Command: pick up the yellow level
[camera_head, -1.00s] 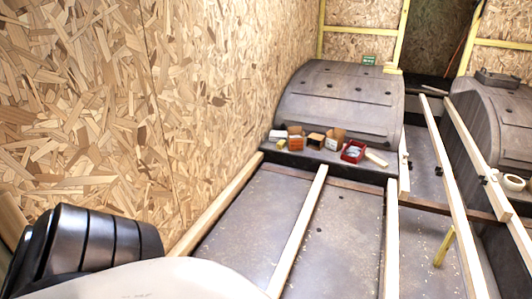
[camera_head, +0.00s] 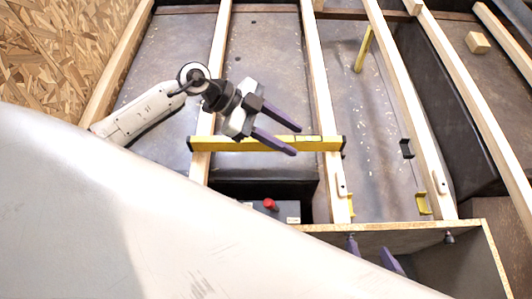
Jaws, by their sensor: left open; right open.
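The yellow level (camera_head: 220,145), a long bar with black ends, lies crosswise over two wooden battens in the middle of the view. My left gripper (camera_head: 296,140) is open, its two purple fingers pointing right and toward the viewer. In the picture one finger overlaps the level's right half and the other lies just above its far edge. I cannot tell how high the fingers are or whether they touch it. My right gripper (camera_head: 370,250) is at the bottom, largely hidden by my white body; its purple fingers are apart.
Several wooden battens (camera_head: 310,70) run away from me over the grey floor. A wooden-edged box (camera_head: 488,252) is at the lower right. A dark box with a red knob (camera_head: 269,204) sits below the level. A yellow stick (camera_head: 364,48) stands at the back, and a wooden block (camera_head: 478,42) lies right.

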